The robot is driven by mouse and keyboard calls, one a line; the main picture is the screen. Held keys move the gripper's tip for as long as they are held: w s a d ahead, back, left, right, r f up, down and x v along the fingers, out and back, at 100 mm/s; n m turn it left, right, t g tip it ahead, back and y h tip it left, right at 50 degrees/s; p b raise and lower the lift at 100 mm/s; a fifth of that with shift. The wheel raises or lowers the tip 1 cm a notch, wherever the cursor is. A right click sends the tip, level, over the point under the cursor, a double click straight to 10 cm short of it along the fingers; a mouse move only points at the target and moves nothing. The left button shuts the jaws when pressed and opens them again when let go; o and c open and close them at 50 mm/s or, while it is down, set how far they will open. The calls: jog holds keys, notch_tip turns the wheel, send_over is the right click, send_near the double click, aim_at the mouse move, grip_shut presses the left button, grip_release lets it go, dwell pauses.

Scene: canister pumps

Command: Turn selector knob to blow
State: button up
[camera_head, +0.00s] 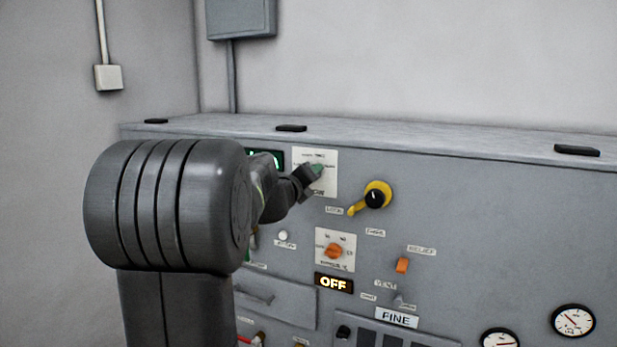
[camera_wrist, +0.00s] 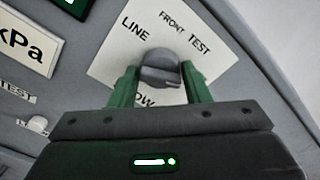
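The selector knob (camera_wrist: 160,72) is a dark grey knob on a white label plate (camera_wrist: 108,62) in the wrist view. The plate reads LINE at the left, FRONT at the top and TEST at the right; a word ending in OW is partly hidden below by my gripper. My gripper (camera_wrist: 160,82) has one green finger on each side of the knob, and both appear to touch it. Which label the knob points to is not clear. In the head view my gripper (camera_head: 317,171) is at the plate (camera_head: 328,160), and the knob is hidden there.
Below and right of the plate are a yellow lever with a black hub (camera_head: 375,197), an orange knob (camera_head: 334,251), a lit OFF display (camera_head: 333,284) and an orange switch (camera_head: 402,265). Gauges (camera_head: 573,321) sit at lower right.

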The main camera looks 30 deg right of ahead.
jog(key=shift+o, duration=1.3)
jog(key=shift+s+a, duration=0.1)
jog(key=v, duration=1.3)
jog(key=shift+s+a, duration=0.15)
jog(key=shift+s, duration=0.05)
jog(key=x, duration=1.3)
jog(key=shift+w+d, duration=0.25)
jog(key=shift+w, duration=0.05)
jog(key=shift+s+a, duration=0.1)
